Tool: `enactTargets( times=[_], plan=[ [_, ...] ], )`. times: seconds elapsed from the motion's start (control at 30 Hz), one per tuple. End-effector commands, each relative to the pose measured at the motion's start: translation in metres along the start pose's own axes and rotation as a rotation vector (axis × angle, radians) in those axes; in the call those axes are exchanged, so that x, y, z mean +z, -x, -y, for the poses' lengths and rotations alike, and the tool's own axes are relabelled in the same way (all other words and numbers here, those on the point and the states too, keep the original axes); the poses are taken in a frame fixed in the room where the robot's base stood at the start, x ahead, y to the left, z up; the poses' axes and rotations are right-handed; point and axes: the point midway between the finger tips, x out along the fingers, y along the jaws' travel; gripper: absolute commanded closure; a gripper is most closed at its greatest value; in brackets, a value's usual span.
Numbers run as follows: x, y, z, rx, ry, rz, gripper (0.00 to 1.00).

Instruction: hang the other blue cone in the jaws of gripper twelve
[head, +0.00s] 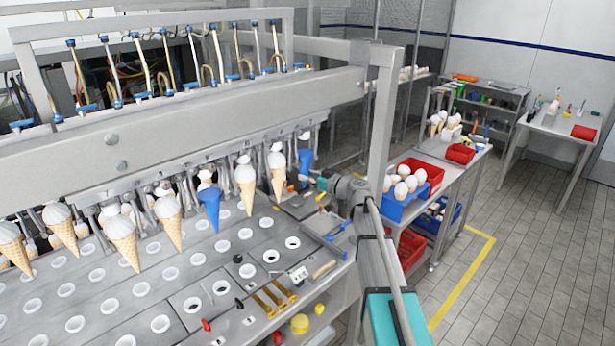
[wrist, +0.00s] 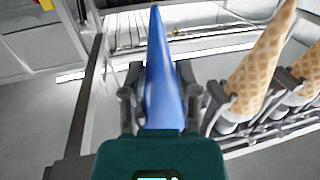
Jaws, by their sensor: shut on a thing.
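One blue cone (head: 305,160) is at the right end of the row under the machine's beam, point down. My gripper (head: 318,182) reaches it from the right and is shut on it. In the wrist view this blue cone (wrist: 161,70) stands between the grey fingers of my gripper (wrist: 160,105), its point toward the top of the picture. Whether the machine's end jaws also touch it is hidden. Another blue cone (head: 209,209) hangs point down in the row, left of two waffle cones. No gripper number is readable.
A waffle cone (head: 278,174) hangs close to the left of the held cone; it seems to show in the wrist view (wrist: 258,68). The frame's post (head: 383,130) stands close to my arm. Below is a plate (head: 180,275) with white-rimmed holes and loose tools.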

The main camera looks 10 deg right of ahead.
Motion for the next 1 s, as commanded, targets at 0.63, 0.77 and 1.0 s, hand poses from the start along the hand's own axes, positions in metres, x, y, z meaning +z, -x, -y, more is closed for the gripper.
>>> enactTargets(
  times=[0.63,0.77,1.0],
  plan=[
    [0.0005,0.0001,-0.0003,0.001,0.0,0.0,0.08],
    [0.0005,0.0001,-0.0003,0.001,0.0,0.0,0.0],
    [0.0005,0.0001,-0.0002,0.001,0.0,0.0,0.0]
  ],
)
